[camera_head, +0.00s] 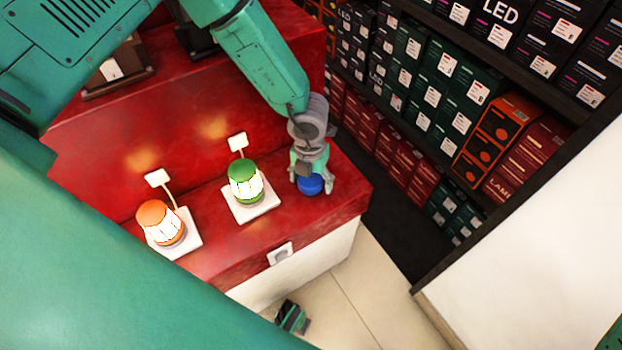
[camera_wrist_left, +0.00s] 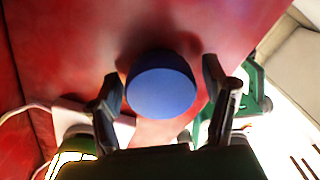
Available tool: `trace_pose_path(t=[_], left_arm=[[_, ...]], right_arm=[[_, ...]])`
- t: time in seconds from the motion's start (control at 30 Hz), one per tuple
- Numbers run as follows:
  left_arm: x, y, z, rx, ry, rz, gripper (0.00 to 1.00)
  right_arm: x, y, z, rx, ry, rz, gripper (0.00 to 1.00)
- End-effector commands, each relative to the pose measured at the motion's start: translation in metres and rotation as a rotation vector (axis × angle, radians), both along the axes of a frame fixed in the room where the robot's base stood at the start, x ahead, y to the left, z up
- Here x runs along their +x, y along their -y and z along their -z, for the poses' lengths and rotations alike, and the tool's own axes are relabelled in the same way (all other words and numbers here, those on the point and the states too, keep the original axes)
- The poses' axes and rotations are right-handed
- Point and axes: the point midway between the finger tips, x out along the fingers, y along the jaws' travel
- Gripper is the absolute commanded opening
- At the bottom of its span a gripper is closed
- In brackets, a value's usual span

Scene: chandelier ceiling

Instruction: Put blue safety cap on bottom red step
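The blue safety cap (camera_head: 310,185) is at the right end of the bottom red step (camera_head: 345,190), beneath my left gripper (camera_head: 311,181). In the left wrist view the round blue cap (camera_wrist_left: 162,88) shows between and slightly beyond the two dark fingertips of my left gripper (camera_wrist_left: 162,90). The fingers are spread, with a gap to the cap on the right side. Red surface lies behind the cap. I cannot tell whether the cap rests fully on it. My right gripper cannot be made out for certain.
A higher red step (camera_head: 190,125) rises behind. Shelves of boxes (camera_head: 430,90) stand at right. A small green and black part (camera_head: 292,317) is low by the floor.

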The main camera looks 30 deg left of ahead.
Motion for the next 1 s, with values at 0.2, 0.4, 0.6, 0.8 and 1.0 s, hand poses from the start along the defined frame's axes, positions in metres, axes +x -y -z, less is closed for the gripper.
trace_pose_path(t=[0.2, 0.4, 0.6, 0.8, 1.0], left_arm=[[0.000, 0.000, 0.000, -0.001, 0.000, 0.000, 0.70], [0.000, 0.000, -0.011, -0.002, 0.001, -0.001, 0.70], [0.001, -0.001, -0.051, -0.003, 0.003, -0.002, 0.70], [0.000, -0.002, -0.092, -0.002, 0.001, -0.001, 0.70], [0.000, -0.003, -0.117, -0.002, 0.001, 0.000, 0.70]], right_arm=[[0.000, 0.000, 0.000, 0.000, 0.000, 0.000, 0.40], [0.000, 0.000, -0.004, 0.000, 0.000, 0.000, 0.40], [0.000, 0.000, -0.015, 0.000, 0.000, 0.000, 0.40], [0.000, 0.000, -0.026, 0.000, 0.000, 0.000, 0.40], [0.000, 0.000, -0.031, 0.000, 0.000, 0.000, 0.40]])
